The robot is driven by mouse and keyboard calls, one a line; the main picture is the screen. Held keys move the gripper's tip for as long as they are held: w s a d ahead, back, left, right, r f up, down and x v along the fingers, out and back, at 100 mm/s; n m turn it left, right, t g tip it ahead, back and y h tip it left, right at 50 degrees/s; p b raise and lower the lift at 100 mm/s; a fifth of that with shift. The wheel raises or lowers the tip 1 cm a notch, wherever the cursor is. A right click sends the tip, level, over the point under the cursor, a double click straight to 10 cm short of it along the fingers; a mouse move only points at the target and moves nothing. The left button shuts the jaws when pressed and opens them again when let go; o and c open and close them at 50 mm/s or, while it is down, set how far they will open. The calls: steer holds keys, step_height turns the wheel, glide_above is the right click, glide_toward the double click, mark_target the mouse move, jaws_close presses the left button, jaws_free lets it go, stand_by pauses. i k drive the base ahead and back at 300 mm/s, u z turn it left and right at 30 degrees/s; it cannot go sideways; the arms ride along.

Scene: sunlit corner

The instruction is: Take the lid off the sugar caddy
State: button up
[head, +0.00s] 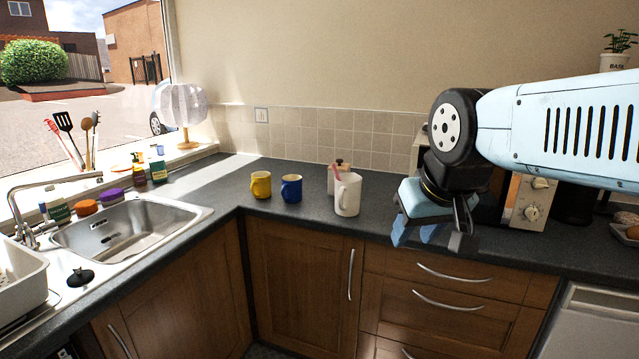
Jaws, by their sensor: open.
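The sugar caddy (332,180) appears to be the pale container on the dark worktop, partly hidden behind a tall white mug (347,199). A small dark knob (339,162) shows at its top, seemingly on the lid, which looks seated. The white mug has a handle and a pinkish stick-like thing at its rim. My gripper (431,238) is open and empty, to the right of the mug and nearer the camera, apart from both mug and caddy. Its fingers point downward around the worktop's front edge in the picture.
A blue mug (291,188) and a yellow mug (261,184) stand left of the white mug. A microwave-like appliance (529,203) is behind my arm at right. The sink (130,221) is at left. The worktop is clear between the mugs and the tiled wall.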

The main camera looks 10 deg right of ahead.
mark_target(341, 166)
steer(key=k, duration=0.4)
steer(key=z, duration=0.2)
steer(key=i, duration=0.9)
steer(key=u, duration=0.1)
steer(key=k, duration=0.6)
steer(key=u, duration=0.5)
steer(key=i, duration=1.3)
steer(key=z, duration=0.25)
